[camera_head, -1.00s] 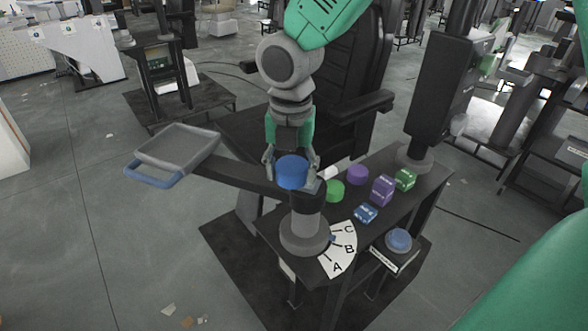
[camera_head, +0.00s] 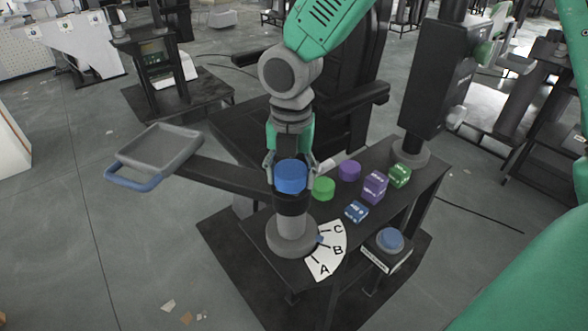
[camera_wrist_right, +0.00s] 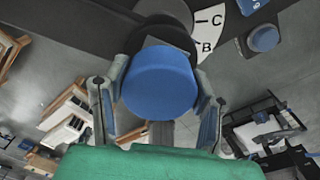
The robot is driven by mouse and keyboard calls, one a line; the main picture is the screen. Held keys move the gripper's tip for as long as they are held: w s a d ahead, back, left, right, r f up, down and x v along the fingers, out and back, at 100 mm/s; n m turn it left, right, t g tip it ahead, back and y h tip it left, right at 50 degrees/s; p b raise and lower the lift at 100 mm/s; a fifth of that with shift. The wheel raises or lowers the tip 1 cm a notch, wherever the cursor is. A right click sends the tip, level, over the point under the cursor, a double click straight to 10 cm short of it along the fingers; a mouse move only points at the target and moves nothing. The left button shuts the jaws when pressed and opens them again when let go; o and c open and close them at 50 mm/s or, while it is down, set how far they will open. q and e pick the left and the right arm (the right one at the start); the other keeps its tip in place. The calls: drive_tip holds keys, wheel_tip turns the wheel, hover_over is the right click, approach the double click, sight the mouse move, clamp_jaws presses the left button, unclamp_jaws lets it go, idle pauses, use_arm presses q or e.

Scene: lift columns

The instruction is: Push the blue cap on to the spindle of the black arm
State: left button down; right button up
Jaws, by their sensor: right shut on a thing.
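The blue cap (camera_head: 291,177) is held between the fingers of my right gripper (camera_head: 290,168). The cap sits directly over the black hub (camera_head: 291,204) of the black arm (camera_head: 222,176), at the top of a grey post (camera_head: 291,235). The spindle is hidden under the cap, and I cannot tell how far the cap is down on it. In the right wrist view the cap (camera_wrist_right: 160,80) lies between the two fingers of the right gripper (camera_wrist_right: 161,92), covering part of the dark hub. My left gripper is not in view.
A grey tray (camera_head: 184,139) with a blue handle is on the arm's left end. Green (camera_head: 324,188) and purple (camera_head: 349,170) caps and several dice-like cubes (camera_head: 374,187) stand right of the post. A lettered dial (camera_head: 327,257) and blue button (camera_head: 390,240) are in front.

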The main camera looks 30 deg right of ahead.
drive_tip(key=shift+a, duration=0.3)
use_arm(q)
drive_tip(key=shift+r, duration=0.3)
use_arm(e)
drive_tip(key=shift+w+d, duration=0.1)
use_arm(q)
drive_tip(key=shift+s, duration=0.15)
use_arm(e)
drive_tip(key=shift+f, duration=0.1)
drive_tip(key=o, duration=1.7)
drive_tip(key=shift+w, duration=0.1)
drive_tip(key=shift+w+a, duration=0.2)
drive_tip(key=shift+a, duration=0.15)
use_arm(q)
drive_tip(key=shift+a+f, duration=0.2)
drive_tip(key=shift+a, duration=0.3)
use_arm(e)
drive_tip(key=shift+s+d, duration=0.1)
drive_tip(key=shift+s, duration=0.05)
drive_tip(key=shift+d, duration=0.1)
drive_tip(key=o, duration=0.5)
drive_tip(key=shift+d, duration=0.1)
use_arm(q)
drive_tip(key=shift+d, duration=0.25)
use_arm(e)
drive_tip(key=shift+d, duration=0.2)
